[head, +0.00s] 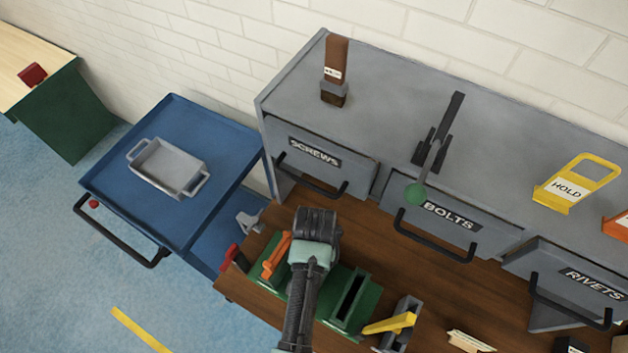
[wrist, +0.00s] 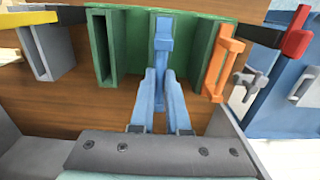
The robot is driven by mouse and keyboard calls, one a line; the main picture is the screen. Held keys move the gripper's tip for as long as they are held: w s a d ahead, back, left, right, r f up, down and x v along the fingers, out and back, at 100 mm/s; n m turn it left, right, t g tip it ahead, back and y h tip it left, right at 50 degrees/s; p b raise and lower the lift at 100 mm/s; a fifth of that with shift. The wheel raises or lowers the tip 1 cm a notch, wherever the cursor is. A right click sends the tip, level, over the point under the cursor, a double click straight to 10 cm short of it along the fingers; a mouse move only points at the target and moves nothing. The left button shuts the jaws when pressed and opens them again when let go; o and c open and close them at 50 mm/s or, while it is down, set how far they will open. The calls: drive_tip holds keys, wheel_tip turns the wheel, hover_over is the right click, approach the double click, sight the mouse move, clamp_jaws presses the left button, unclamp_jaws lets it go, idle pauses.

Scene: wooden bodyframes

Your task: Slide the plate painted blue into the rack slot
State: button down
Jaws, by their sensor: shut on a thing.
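The blue plate (wrist: 160,40) stands narrow and upright in the wrist view, with my gripper (wrist: 163,78) shut on its near end. The green rack (wrist: 105,60) is behind and around it. The plate lines up with the rack's middle part, but I cannot tell how deep it sits. The rack's slot at the left in the wrist view looks empty. An orange plate (wrist: 222,68) stands at the rack's right side there. In the head view the rack (head: 352,305) and orange plate (head: 276,256) show, while my arm hides the blue plate and fingertips.
A grey holder with a yellow piece (head: 392,322) stands beside the rack on the wooden bench (head: 380,250). A red-ended clamp (wrist: 296,42) is near the orange plate. Grey drawers (head: 320,165) line the back. A blue cart (head: 215,135) with a grey tray (head: 168,167) stands left.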

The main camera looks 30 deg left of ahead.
drive_tip(key=shift+f+b, duration=1.05)
drive_tip(key=shift+f, duration=0.55)
drive_tip(key=c, duration=0.8)
unclamp_jaws()
drive_tip(key=shift+r, duration=0.1)
wheel_tip(320, 180, up, 13)
